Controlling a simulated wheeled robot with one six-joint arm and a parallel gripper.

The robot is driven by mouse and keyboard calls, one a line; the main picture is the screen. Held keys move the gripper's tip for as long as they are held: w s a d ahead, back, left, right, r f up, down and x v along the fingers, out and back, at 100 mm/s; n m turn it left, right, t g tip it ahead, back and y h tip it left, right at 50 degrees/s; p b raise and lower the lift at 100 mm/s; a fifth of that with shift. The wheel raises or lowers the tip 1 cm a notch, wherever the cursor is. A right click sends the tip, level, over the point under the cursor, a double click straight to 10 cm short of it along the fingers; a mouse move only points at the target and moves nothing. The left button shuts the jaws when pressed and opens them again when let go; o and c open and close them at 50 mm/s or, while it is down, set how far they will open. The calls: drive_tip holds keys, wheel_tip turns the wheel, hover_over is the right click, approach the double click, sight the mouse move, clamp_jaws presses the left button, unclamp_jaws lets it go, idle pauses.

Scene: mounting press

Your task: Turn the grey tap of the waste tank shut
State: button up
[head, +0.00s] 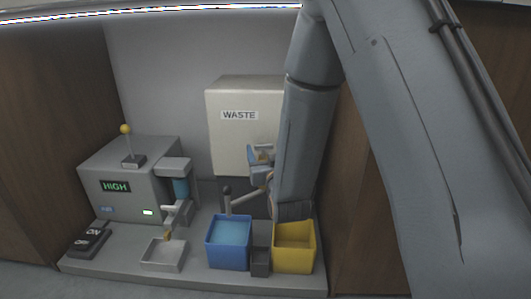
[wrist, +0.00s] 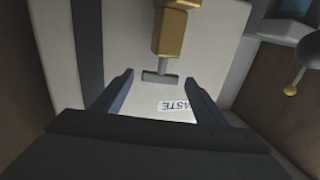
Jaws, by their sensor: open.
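The white waste tank (head: 228,145) hangs on the back wall, with a WASTE label on its front. In the wrist view the tank front (wrist: 120,50) fills the middle, with the label upside down. A brass tap body (wrist: 175,30) carries a grey T-shaped tap handle (wrist: 160,77), its bar lying roughly level in that view. My gripper (wrist: 158,80) is open, with one finger on each side of the handle and a gap at both ends. In the head view my gripper (head: 261,162) is in front of the tank's lower right, and the tap is mostly hidden there.
A grey press (head: 130,185) with a yellow-knobbed lever (head: 126,130) stands left; its display reads HIGH. Below are an ON/OFF switch (head: 91,241), a metal tray (head: 163,256), a blue bin (head: 229,258), a small dark box (head: 260,263) and a yellow bin (head: 294,262). Wooden walls flank the bench.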

drive_tip(key=shift+c, duration=0.2)
drive_tip(key=c, duration=1)
drive_tip(key=m+h+p, duration=0.1)
drive_tip(key=h+p, duration=0.1)
drive_tip(key=p, duration=0.1)
drive_tip(key=shift+s+a+r+m+h, duration=0.1)
drive_tip(key=shift+a+r+m+h, duration=0.1)
drive_tip(key=shift+a+m+h, duration=0.2)
drive_tip(key=shift+f+m+h+p, duration=0.1)
drive_tip(key=shift+m+h+p, duration=0.6)
drive_tip(key=shift+h+p, duration=0.45)
drive_tip(key=o, duration=1)
drive_tip(key=shift+o, duration=0.2)
drive_tip(key=shift+f, duration=0.1)
